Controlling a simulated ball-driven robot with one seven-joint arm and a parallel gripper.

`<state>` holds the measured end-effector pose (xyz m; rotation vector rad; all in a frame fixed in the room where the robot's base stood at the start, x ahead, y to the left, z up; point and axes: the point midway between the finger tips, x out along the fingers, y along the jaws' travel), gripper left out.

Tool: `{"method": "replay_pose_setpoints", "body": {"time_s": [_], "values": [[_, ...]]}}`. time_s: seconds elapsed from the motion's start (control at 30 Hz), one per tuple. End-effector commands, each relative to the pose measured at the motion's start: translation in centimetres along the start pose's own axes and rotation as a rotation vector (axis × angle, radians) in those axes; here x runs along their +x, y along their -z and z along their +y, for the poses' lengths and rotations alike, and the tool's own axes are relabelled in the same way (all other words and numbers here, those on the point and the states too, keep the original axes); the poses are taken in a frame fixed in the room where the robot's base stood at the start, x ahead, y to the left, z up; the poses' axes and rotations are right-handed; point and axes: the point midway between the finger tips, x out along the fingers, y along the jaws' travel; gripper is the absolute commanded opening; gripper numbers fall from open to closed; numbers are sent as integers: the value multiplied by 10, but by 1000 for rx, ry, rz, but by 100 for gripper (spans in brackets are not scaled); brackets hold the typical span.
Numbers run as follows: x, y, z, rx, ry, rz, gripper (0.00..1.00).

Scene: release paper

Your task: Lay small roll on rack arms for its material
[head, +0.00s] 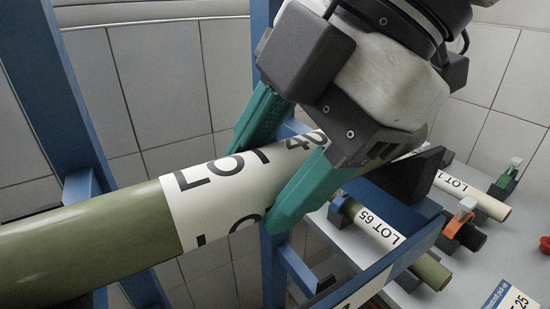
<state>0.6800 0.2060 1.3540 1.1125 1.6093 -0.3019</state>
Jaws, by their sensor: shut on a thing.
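A green roll (90,240) with a white label band (205,205) reading "LOT" and a partly covered number runs across the view from lower left to upper right. My gripper (255,190) has its teal fingers shut on this roll at the label, one on either side. The fingers and hand hide part of the label and much of the roll's right end. The blue rack has uprights at the left (55,90) and centre (264,30). A blue rack arm (410,250) reaches out at the right. I cannot tell whether the roll touches the rack.
A grey table (455,280) at the right holds smaller rolls, one labelled LOT 65 (375,228) and one labelled LOT 1 (475,195), in small holders. A red knob (545,244) and a blue-and-white card (510,298) are at the right edge. Tiled wall stands behind.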

Motion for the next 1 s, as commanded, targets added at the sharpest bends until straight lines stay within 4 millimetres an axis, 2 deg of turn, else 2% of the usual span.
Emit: {"method": "replay_pose_setpoints", "body": {"time_s": [0.4,0.43,0.7,1.0], "values": [[3,-1,-1,0,-1,0,11],[3,-1,-1,0,-2,0,57],[3,-1,-1,0,-1,0,83],[2,0,0,0,1,0,84]]}}
